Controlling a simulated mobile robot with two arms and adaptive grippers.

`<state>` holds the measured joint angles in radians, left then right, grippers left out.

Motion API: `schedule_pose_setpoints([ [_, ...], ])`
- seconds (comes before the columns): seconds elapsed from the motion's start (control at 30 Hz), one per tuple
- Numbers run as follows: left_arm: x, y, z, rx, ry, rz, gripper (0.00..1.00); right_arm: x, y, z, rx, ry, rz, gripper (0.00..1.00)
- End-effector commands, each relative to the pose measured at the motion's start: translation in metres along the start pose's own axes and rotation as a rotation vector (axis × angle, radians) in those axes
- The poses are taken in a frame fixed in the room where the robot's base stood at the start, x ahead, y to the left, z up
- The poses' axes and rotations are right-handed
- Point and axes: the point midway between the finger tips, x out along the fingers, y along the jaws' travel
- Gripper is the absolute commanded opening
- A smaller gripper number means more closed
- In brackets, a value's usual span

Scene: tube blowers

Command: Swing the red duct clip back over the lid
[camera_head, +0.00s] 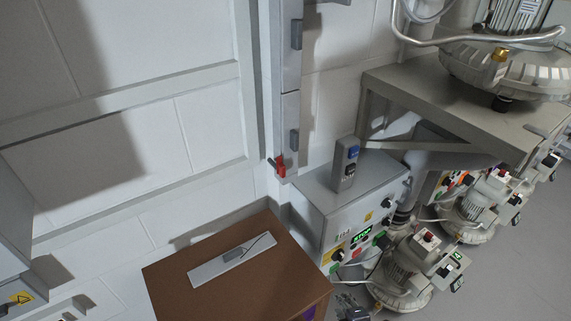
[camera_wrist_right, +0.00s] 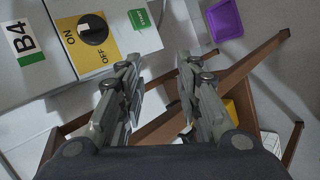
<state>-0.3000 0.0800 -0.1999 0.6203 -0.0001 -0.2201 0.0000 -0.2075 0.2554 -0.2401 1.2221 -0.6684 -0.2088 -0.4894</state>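My left gripper is not in view.
A grey control box (camera_head: 322,210) stands right of the clip, with a pendant (camera_head: 346,165) on top; its rotary switch (camera_wrist_right: 93,29) is near my right gripper. A brown table (camera_head: 170,287) holds a metal plate (camera_head: 205,270). A purple bin (camera_wrist_right: 225,20) and blowers (camera_head: 400,270) are nearby.

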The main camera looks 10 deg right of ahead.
Motion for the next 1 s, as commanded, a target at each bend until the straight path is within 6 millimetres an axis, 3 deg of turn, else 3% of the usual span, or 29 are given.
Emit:
schedule_pose_setpoints([
  [0.03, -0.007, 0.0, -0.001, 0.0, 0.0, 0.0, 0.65, -0.006, 0.054, -0.006, -0.144, 0.017, 0.094, 0.32],
  [0.2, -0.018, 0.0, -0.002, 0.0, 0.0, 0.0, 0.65, -0.037, 0.197, -0.036, -0.661, 0.013, 0.392, 0.32],
  [0.3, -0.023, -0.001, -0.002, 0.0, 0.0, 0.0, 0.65, -0.068, 0.268, -0.06, -0.982, -0.029, 0.565, 0.32],
  [0.4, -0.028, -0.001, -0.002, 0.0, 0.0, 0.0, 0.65, -0.1, 0.32, -0.083, -1.27, -0.097, 0.711, 0.32],
  [0.5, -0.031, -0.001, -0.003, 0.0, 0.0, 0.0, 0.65, -0.125, 0.352, -0.1, -1.484, -0.165, 0.812, 0.32],
  [0.67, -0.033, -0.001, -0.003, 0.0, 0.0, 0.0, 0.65, -0.143, 0.373, -0.114, -1.649, -0.23, 0.885, 0.32],
  [0.83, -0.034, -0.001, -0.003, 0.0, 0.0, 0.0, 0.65, -0.137, 0.383, -0.12, -1.667, -0.243, 0.893, 0.32],
  [1.0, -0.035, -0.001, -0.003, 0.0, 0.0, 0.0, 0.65, -0.117, 0.399, -0.132, -1.662, -0.24, 0.893, 0.32],
])
